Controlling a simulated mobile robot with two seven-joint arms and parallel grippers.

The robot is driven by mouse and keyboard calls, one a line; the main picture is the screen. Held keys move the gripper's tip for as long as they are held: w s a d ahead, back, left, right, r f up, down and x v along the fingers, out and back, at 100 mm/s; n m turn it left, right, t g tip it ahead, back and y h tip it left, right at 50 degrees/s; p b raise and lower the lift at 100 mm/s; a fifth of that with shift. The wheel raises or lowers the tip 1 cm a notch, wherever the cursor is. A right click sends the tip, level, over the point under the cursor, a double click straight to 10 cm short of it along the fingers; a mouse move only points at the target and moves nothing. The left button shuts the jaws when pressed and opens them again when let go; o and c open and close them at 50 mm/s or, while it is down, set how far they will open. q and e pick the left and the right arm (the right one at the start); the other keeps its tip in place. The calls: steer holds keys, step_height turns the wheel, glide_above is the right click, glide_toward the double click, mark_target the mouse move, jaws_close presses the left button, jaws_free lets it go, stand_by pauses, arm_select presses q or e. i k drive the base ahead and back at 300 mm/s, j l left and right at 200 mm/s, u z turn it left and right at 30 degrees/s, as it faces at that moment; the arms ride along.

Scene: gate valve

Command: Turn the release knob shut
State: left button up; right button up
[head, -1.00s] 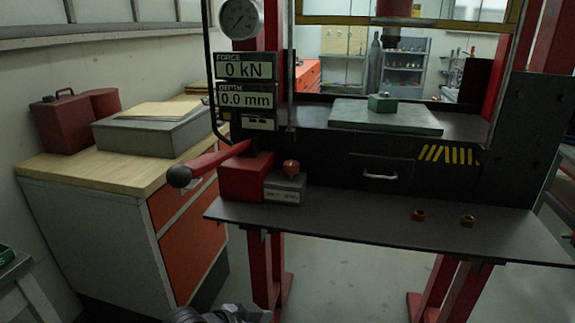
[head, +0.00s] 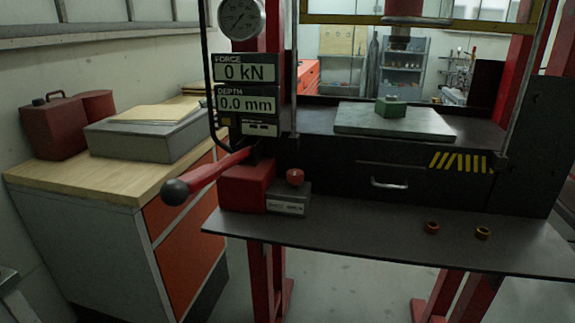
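The release knob looks to be the small red knob (head: 295,177) on top of a grey labelled block (head: 289,199). The block stands on the dark shelf of the press, right beside a red pump body (head: 247,187). A red pump lever (head: 213,176) with a black ball end sticks out to the left from the pump. Whether the knob is turned open or shut cannot be told from here. Neither of my grippers shows in the head view.
A gauge (head: 239,18) and displays reading 0 kN and 0.0 mm (head: 246,85) hang above the pump. A wooden-topped cabinet (head: 90,182) stands left. A plate (head: 395,122) lies on the press bed.

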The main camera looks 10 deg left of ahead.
mark_target(295, 177)
steer(key=i+j, duration=0.65)
steer(key=i+z, duration=0.05)
steer(key=i, duration=0.05)
